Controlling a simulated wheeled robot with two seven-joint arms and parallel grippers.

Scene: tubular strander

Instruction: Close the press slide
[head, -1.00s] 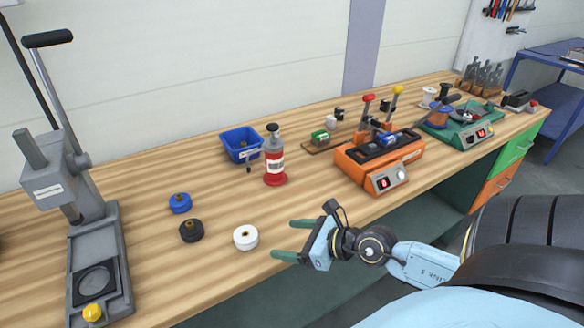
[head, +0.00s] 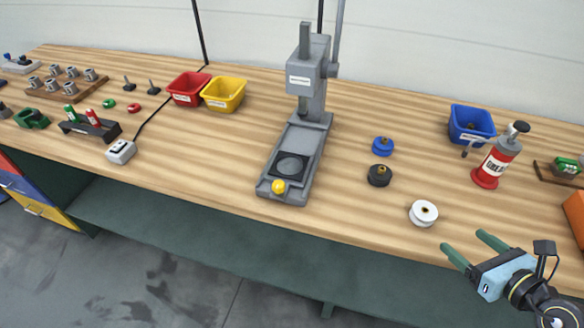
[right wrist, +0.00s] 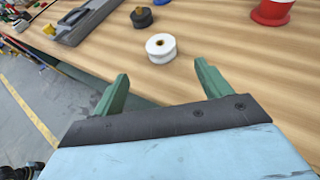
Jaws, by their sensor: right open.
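The grey press (head: 310,85) stands upright at the middle of the bench in the head view. Its slide (head: 291,165), a black plate with a round recess, lies at the front end of the press base, forward of the column. A yellow knob (head: 278,187) sits at the slide's front edge. Part of the grey press base also shows at the top left of the right wrist view (right wrist: 88,18). My right gripper (head: 466,243) is open and empty near the bench's front edge, well right of the press. My left gripper is not in view.
A white spool (head: 423,213), a black one (head: 379,175) and a blue one (head: 383,146) lie between the press and my right gripper. A red grease bottle (head: 494,165) and blue bin (head: 471,124) stand further right. Red (head: 188,88) and yellow (head: 224,93) bins stand left of the press.

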